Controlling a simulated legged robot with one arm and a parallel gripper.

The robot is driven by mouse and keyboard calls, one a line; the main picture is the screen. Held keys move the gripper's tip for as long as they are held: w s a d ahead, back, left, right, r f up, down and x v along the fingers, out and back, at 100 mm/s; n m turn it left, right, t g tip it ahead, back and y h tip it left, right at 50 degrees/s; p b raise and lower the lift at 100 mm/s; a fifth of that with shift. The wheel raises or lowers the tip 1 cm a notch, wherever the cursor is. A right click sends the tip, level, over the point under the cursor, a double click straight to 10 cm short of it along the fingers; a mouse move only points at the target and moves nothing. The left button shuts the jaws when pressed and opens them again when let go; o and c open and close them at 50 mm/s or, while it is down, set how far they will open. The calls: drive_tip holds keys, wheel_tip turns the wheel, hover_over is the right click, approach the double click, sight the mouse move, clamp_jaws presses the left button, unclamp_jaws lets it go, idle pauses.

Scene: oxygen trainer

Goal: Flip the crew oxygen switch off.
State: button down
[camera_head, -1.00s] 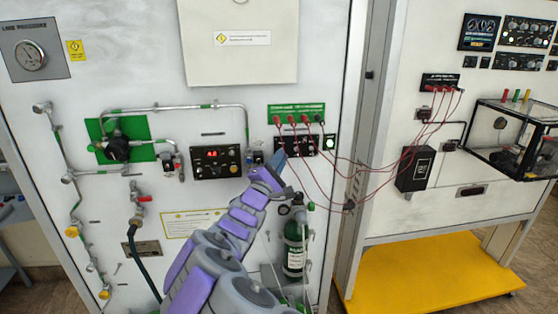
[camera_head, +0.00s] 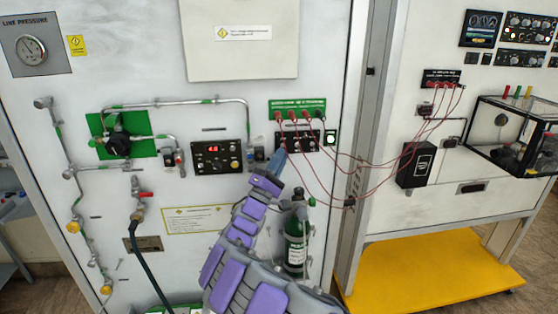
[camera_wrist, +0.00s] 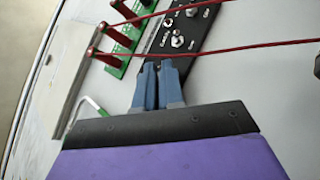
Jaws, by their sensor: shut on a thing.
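The black switch panel (camera_head: 299,142) with a row of small toggles sits on the white wall under a green label plate. It also shows close up in the wrist view (camera_wrist: 186,28), with metal toggles (camera_wrist: 178,41) clear of my fingers. Their lettering is too small to tell which is crew oxygen. My gripper (camera_head: 279,152) reaches the panel's left end from below. In the wrist view its blue fingers (camera_wrist: 158,68) are nearly together at the panel's near end, shut on a toggle there. The fingertips mostly hide that toggle, and its position cannot be told.
Red cables (camera_head: 322,178) hang from the green plate (camera_head: 297,108) across the panel to the right-hand bench. In the wrist view a red cable (camera_wrist: 240,48) passes close to the fingers. A green oxygen cylinder (camera_head: 295,245) stands below. A display box (camera_head: 219,157) is to the left.

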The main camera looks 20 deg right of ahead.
drive_tip(key=c, duration=1.3)
unclamp_jaws()
drive_tip(key=shift+d, duration=0.1)
drive_tip(key=shift+o, duration=0.2)
drive_tip(key=p+v, duration=0.3)
drive_tip(key=v, duration=1.4)
drive_tip(key=shift+a+f, duration=0.15)
drive_tip(key=shift+a, duration=0.15)
